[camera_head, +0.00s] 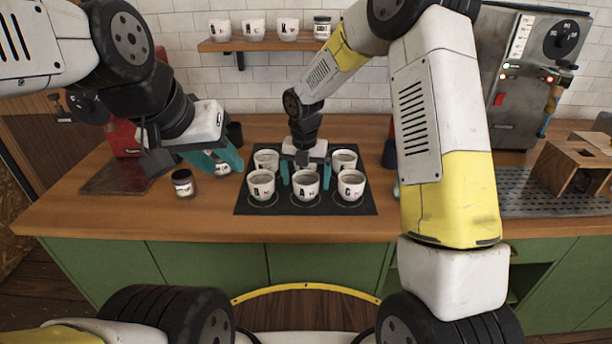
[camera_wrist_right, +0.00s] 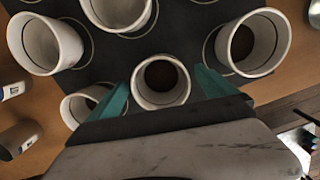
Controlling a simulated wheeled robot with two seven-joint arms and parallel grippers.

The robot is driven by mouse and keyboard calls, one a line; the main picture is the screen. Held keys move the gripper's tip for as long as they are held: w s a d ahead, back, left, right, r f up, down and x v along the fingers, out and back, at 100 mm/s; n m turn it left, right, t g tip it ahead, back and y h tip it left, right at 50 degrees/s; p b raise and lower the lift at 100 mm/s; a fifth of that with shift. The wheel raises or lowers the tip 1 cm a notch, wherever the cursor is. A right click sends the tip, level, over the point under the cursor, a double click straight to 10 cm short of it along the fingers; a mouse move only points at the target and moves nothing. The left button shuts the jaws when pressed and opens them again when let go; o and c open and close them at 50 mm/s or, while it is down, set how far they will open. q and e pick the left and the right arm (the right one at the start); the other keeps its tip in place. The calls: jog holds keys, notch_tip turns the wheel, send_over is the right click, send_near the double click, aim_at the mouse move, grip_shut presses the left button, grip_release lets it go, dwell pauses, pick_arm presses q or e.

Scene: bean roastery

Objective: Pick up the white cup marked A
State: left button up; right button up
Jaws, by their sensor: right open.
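The white cup marked A (camera_head: 305,188) stands upright in the middle of the front row on a black mat (camera_head: 240,208), between the cups marked B (camera_head: 261,188) and C (camera_head: 351,187). My right gripper (camera_head: 305,177) is open and low, with its teal fingers on either side of cup A's upper part. The right wrist view shows a cup (camera_wrist_right: 160,84) between the open fingers (camera_wrist_right: 162,92); its letter is hidden there, and contact is not clear.
More white cups stand behind, at back left (camera_head: 266,158) and back right (camera_head: 344,159) of the mat. A dark-lidded jar (camera_head: 183,184) stands left on the wooden counter (camera_head: 120,215). A grey machine (camera_head: 520,80) is at right. A wall shelf (camera_head: 270,45) holds more cups.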

jog(key=c, duration=1.7)
